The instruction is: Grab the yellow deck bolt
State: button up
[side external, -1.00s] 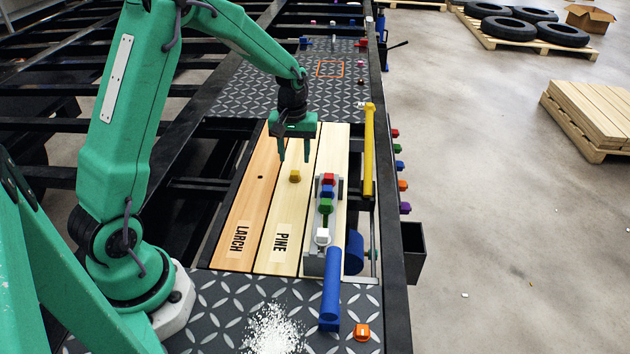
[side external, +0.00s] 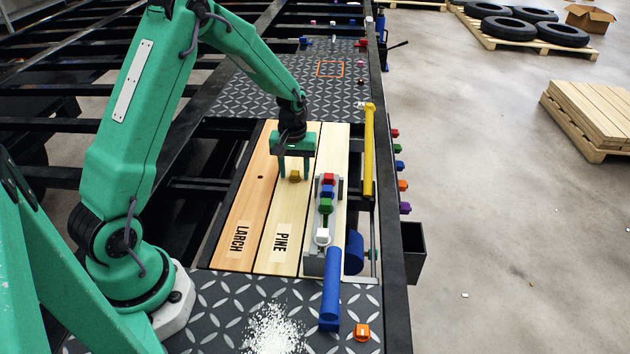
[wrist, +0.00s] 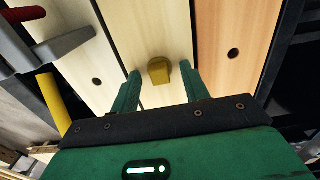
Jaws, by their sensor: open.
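The yellow deck bolt (side external: 295,176) stands on the pale plank marked PINE (side external: 288,215). In the wrist view the bolt (wrist: 159,71) shows just beyond and between my fingertips. My gripper (side external: 295,177) is open, with one green finger on each side of the bolt in the side view. In the wrist view my gripper (wrist: 160,75) has clear gaps on both sides of the bolt. I cannot tell how far the fingertips are above the plank.
The orange LARCH plank (side external: 240,205) to the left is clear.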

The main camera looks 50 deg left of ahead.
aim_at(295, 172)
jog(key=shift+c, duration=0.4)
grip_shut()
jog(key=shift+r, duration=0.15)
notch_tip(295, 172, up, 10)
dwell(0.6)
dwell(0.3)
